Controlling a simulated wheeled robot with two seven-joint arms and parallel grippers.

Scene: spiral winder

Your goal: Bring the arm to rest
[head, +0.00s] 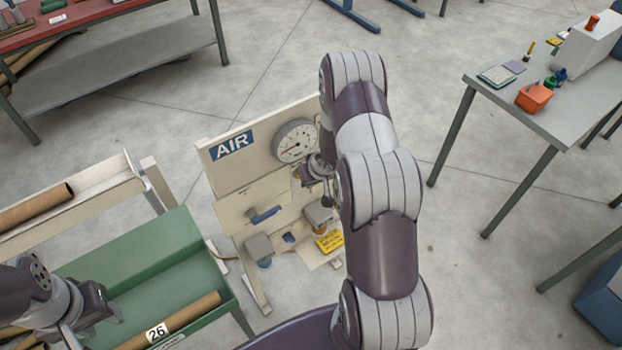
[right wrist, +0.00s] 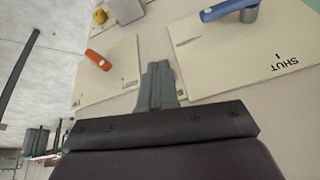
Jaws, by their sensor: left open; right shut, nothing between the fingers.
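My right arm (head: 375,190) reaches up the middle of the head view, beside the cream AIR panel (head: 222,182). Its gripper (right wrist: 160,84) shows in the right wrist view with grey fingers together and empty, in front of the panel; I see no contact with a lever. In the head view that gripper is small and partly hidden by the arm. My left gripper (head: 103,310) is open at the lower left, over the green tray (head: 150,262).
The panel carries a round gauge (head: 295,142), a blue lever (head: 265,214) and a yellow tag (head: 329,241). The right wrist view shows an orange lever (right wrist: 98,60) and a plate marked SHUT (right wrist: 240,55). A grey table (head: 560,115) stands right. Open floor lies between.

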